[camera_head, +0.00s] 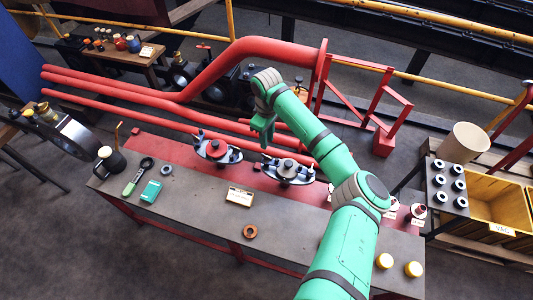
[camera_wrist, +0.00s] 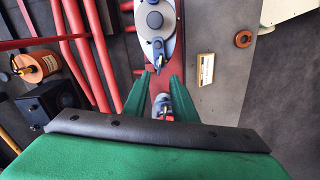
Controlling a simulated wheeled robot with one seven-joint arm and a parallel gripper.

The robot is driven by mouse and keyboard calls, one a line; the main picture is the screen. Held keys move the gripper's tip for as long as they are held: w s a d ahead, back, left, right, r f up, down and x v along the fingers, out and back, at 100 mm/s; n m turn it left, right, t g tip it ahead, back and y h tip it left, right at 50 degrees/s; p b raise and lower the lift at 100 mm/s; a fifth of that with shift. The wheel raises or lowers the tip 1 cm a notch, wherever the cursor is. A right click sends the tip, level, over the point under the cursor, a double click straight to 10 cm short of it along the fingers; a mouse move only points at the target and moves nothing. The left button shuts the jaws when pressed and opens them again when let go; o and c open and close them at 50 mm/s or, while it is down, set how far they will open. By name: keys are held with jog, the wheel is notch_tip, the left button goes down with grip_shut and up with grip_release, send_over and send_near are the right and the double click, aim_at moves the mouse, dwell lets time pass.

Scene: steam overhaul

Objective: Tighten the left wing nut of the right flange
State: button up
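The right flange (camera_head: 288,172) is a grey oval plate with a dark round hub, lying on the red strip of the bench. In the wrist view the flange (camera_wrist: 168,22) is at the top, with its left wing nut (camera_wrist: 158,48) at its lower end, just beyond my fingertips. My gripper (camera_head: 264,138) is above the bench, near the gap between the two flanges. In the wrist view its green fingers (camera_wrist: 163,78) are apart and touch no nut. The left flange (camera_head: 217,150), with a red hub, partly shows between and below the fingers (camera_wrist: 163,105); my gripper hides the rest.
Red pipes (camera_head: 130,107) run behind the bench. A yellow crate (camera_head: 497,197) stands at the right.

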aim_at(266, 156)
notch_tip(266, 156, down, 10)
jog(key=shift+r, duration=0.2)
jog(key=shift+c, duration=0.3)
grip_shut()
